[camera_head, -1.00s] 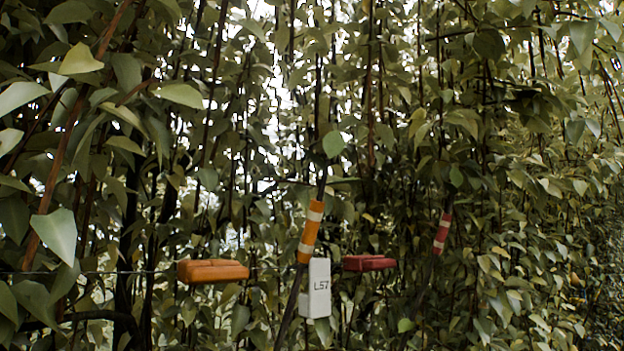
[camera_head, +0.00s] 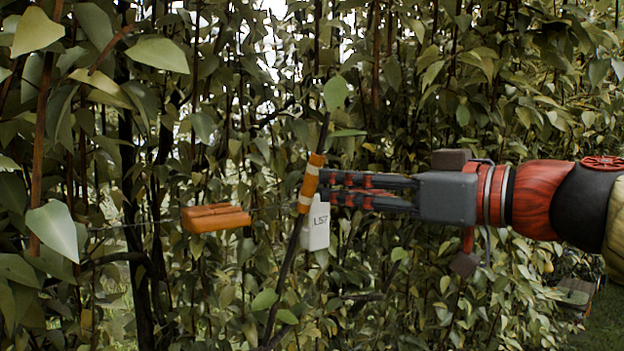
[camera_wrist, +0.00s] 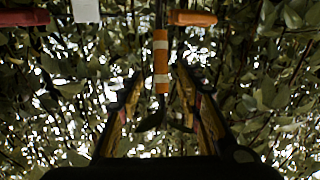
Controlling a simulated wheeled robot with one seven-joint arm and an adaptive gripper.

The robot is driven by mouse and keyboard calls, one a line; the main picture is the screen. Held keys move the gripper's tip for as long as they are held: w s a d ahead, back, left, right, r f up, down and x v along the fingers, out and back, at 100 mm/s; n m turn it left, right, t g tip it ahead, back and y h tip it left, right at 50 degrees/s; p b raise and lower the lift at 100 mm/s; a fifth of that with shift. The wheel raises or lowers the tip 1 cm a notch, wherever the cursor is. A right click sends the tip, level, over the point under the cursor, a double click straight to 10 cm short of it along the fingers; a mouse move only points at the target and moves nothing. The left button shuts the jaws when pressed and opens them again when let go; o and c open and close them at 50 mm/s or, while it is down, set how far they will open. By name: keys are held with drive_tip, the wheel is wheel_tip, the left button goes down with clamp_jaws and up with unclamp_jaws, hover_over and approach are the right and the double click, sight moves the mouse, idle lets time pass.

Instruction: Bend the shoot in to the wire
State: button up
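The shoot is a thin dark stem with an orange, white-striped band (camera_head: 311,183). It leans, its top to the right, and carries a few leaves. In the wrist view the band (camera_wrist: 161,62) lies between my fingertips, with space on both sides. My gripper (camera_head: 322,188) reaches in from the right, its tips beside the band; I cannot tell whether they touch it. It is open. The wire (camera_head: 110,226) is a faint line at the left. An orange clip (camera_head: 216,218) sits on its line, left of the shoot. A red clip (camera_wrist: 25,18) shows in the wrist view.
Dense leaves and upright stems fill the background. A brown stem (camera_head: 42,130) with large leaves stands near at the left.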

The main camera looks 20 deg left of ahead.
sight(312, 183)
drive_tip(key=p+x, duration=0.2)
drive_tip(key=x, duration=0.5)
drive_tip(key=shift+a, duration=0.15)
drive_tip(key=shift+c, duration=0.4)
drive_tip(key=c, duration=0.7)
clamp_jaws()
